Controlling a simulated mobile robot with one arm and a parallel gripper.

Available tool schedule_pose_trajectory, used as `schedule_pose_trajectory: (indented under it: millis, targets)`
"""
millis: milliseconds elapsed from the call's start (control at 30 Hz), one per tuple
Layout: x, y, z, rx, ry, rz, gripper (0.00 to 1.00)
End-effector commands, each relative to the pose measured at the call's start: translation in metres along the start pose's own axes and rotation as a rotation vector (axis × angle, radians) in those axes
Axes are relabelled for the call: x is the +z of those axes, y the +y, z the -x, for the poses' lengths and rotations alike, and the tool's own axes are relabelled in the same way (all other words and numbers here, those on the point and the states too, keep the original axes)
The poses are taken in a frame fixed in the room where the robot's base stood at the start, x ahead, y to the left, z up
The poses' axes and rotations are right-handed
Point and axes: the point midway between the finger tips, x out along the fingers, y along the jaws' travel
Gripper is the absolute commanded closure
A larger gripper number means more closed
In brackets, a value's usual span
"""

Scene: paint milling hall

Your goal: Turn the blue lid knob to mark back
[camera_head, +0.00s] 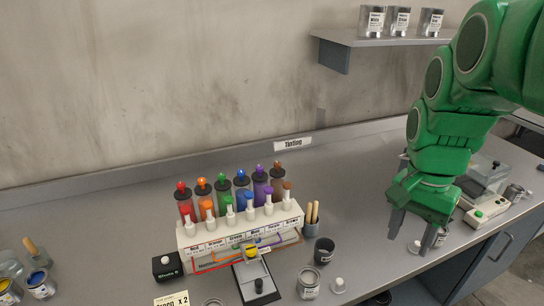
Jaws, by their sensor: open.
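The blue lid knob (241,173) sits on top of a dark-lidded blue canister (242,187) in the back row of the tinting rack (290,212). The canister stands upright between the green and purple ones. The knob is too small to read which mark it points to. My gripper (412,236) is at the right, over the bench, well apart from the rack. Its grey fingers point down and are open, with nothing held. A small white-lidded item and a tin stand near or behind the fingertips, partly hidden.
Red, orange, green, purple and brown canisters flank the blue one closely. White taps stand in front of them. A cup with wooden sticks (311,222), a dark cup (324,250) and a tin (308,283) stand right of the rack. A wall shelf (385,40) hangs above at right.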

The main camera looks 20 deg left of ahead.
Motion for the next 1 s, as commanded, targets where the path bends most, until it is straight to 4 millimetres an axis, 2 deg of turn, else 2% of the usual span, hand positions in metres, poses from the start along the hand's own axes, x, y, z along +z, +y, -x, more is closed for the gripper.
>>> schedule_pose_trajectory:
  millis: [33, 200, 500, 767, 1000]
  targets:
    - [-0.007, -0.014, 0.006, -0.001, 0.006, -0.017, 0.51]
    - [-0.024, -0.057, 0.021, -0.005, 0.021, -0.094, 0.51]
    - [-0.042, -0.14, 0.041, -0.015, 0.039, -0.227, 0.51]
    - [-0.043, -0.214, 0.053, -0.03, 0.054, -0.336, 0.51]
    - [-0.034, -0.284, 0.056, -0.046, 0.062, -0.434, 0.51]
